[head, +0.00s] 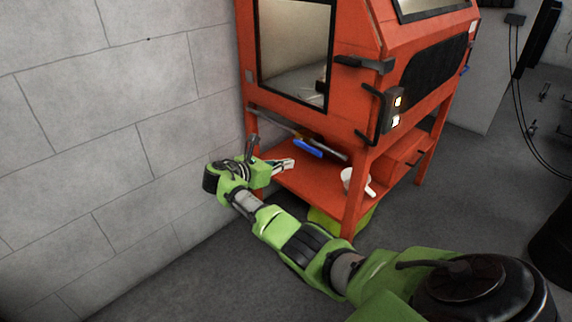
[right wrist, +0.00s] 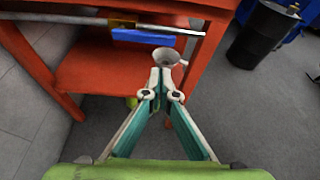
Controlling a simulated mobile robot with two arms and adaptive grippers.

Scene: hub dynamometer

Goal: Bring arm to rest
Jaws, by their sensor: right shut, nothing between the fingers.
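My right arm is green and reaches across the head view from the lower right toward the wall. My right gripper (head: 286,164) is at its far end, by the left side of the orange-red cabinet's lower shelf (head: 318,189). In the right wrist view the fingertips of the right gripper (right wrist: 161,78) meet, with nothing between them. They point toward the shelf, where a white funnel-like cup (right wrist: 166,56) shows just beyond them. Whether the gripper touches the shelf cannot be told. My left gripper is in neither view.
The cabinet (head: 365,100) has a window and a black handle. A blue object (head: 308,149) is under its body, and the white cup (head: 350,180) is on the shelf. A grey block wall (head: 110,120) stands left. A dark drum (right wrist: 262,35) stands on the floor.

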